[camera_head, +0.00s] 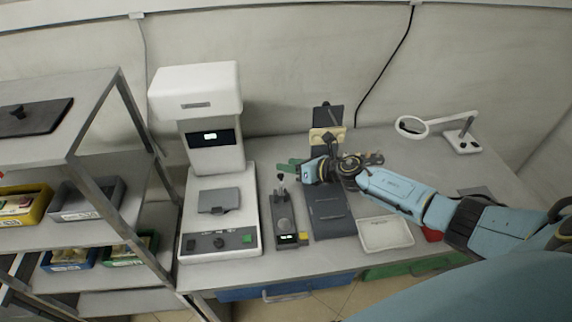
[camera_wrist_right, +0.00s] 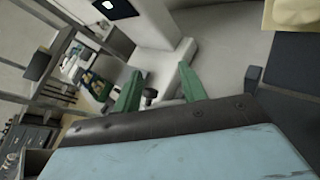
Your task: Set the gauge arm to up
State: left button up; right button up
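The gauge (camera_head: 284,222) is a narrow dark grey device on the bench, with a round disc, a small lit display and a yellow button at its front. Its arm (camera_head: 281,186) stands at the back end and carries a black knob. My right gripper (camera_head: 286,166) has green fingers and is just behind and above the knob in the head view. In the right wrist view, the green fingers (camera_wrist_right: 160,86) are apart, and a black knob (camera_wrist_right: 150,95) shows between them. I cannot tell whether they touch it. My left gripper is not in view.
A white machine (camera_head: 217,170) stands just left of the gauge. A dark flat plate (camera_head: 329,212) lies right of it, then a white tray (camera_head: 385,234). A magnifier lamp (camera_head: 413,127) stands at the back right. A shelf rack (camera_head: 122,120) is at the left.

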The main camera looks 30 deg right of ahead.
jog(key=s+d+r+p, duration=0.3)
jog(key=s+d+r, duration=0.1)
jog(key=d+r, duration=0.1)
jog(key=shift+s+d+r+p, duration=0.15)
jog(key=shift+s+r+p, duration=0.2)
jog(key=shift+r, duration=0.2)
dwell(0.4)
dwell(0.5)
jog(key=b+v, duration=0.2)
jog(key=v, duration=1.1)
jog(key=shift+s+d, duration=0.1)
